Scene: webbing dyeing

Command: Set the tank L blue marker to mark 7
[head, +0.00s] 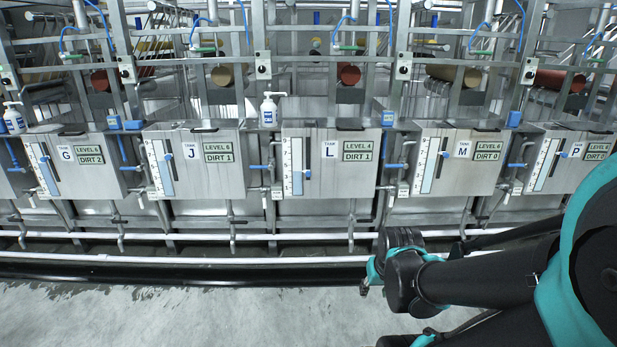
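Tank L (334,178) is a grey metal box in the middle of the row, with an "L" plate (330,149) and a sign (357,150) reading LEVEL 4, DIRT 1. Its white upright gauge (292,158) is at the left of its front, with light blue at the bottom. The small blue marker (307,174) sits just right of the gauge, in the lower half of its height. The scale numbers are too small to read surely. My arm reaches in from the right. Its end (374,277) is in front of and below the tanks, apart from tank L; its fingers cannot be made out.
Similar tanks G (85,181), J (200,182), M (468,178) and P (583,180) stand either side, each with a gauge and blue marker. A white pump bottle (269,112) stands above, between J and L. White pipes (180,258) run low along the front. The floor (180,315) at lower left is clear.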

